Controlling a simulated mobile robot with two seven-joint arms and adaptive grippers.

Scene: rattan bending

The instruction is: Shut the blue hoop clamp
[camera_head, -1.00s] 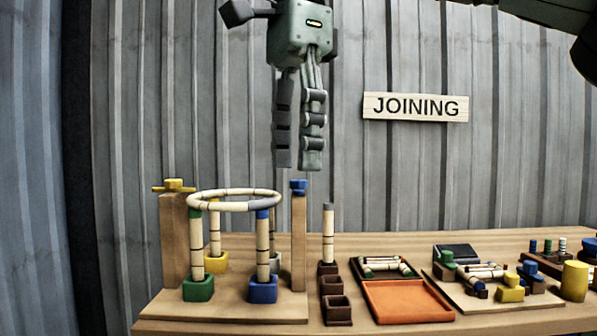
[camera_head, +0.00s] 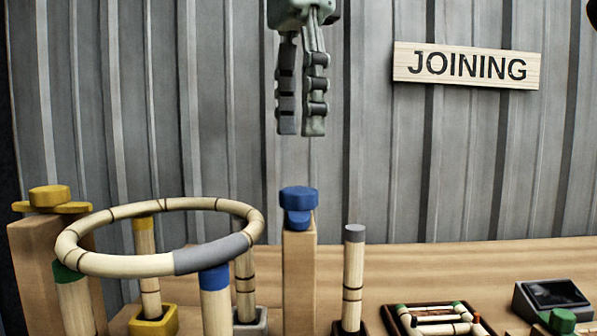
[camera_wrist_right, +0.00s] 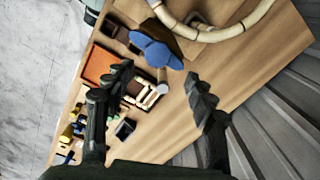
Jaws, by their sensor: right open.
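The blue hoop clamp (camera_head: 299,198) sits on top of a wooden post (camera_head: 299,275), right of the hoop. Its lower piece points towards the viewer, and a gap shows between it and the hoop in the head view. The pale hoop (camera_head: 125,264) with a grey section rests level on several upright rods. My right gripper (camera_head: 300,132) hangs fingers down above the blue clamp, apart from it. In the right wrist view my right gripper (camera_wrist_right: 160,80) is open and empty, with the blue clamp (camera_wrist_right: 157,52) beyond its fingertips. My left gripper is out of view.
A yellow clamp (camera_head: 48,198) tops another post at the left. A grey-tipped rod (camera_head: 354,275) stands right of the blue clamp's post. A tray of short rods (camera_head: 435,320) and a dark box (camera_head: 550,296) lie further right. A corrugated wall (camera_head: 400,170) closes the back.

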